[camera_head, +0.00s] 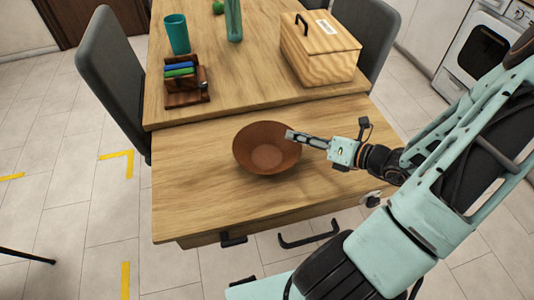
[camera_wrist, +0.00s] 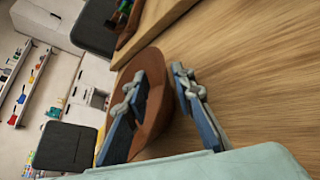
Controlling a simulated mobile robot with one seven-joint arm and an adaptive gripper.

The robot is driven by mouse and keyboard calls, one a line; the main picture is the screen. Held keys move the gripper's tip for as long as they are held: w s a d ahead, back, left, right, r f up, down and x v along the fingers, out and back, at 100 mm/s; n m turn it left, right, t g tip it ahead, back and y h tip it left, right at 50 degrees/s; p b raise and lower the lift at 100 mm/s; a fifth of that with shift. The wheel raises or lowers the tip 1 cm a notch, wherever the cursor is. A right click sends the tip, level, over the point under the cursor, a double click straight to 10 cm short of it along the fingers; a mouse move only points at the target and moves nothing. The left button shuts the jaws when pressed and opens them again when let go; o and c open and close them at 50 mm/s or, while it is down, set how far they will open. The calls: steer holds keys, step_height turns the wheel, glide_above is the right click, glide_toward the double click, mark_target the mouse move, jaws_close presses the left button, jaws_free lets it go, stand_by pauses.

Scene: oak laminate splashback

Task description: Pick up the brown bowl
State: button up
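The brown bowl (camera_head: 262,155) sits upright on the near wooden counter and looks empty. My gripper (camera_head: 290,136) reaches in from the right, with its fingertips at the bowl's right rim. In the wrist view, my gripper (camera_wrist: 158,82) is open, with a clear gap between its two fingers. The bowl (camera_wrist: 155,112) shows between and behind the fingers, one finger over its inside and the other beyond the rim on the wood side. I cannot tell whether either finger touches the bowl.
Behind the bowl, a raised wooden table holds a lidded wooden box (camera_head: 319,50), a teal cup (camera_head: 177,34), a green bottle (camera_head: 233,20) and a dark wooden holder (camera_head: 186,98) with coloured items. Grey chairs (camera_head: 112,75) stand at the sides. The counter left of the bowl is clear.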

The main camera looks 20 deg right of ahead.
mark_target(280, 132)
steer(key=x, duration=0.4)
steer(key=shift+d+f+b, duration=0.1)
steer(key=shift+f+b, duration=0.05)
steer(key=shift+b, duration=0.15)
jaws_close()
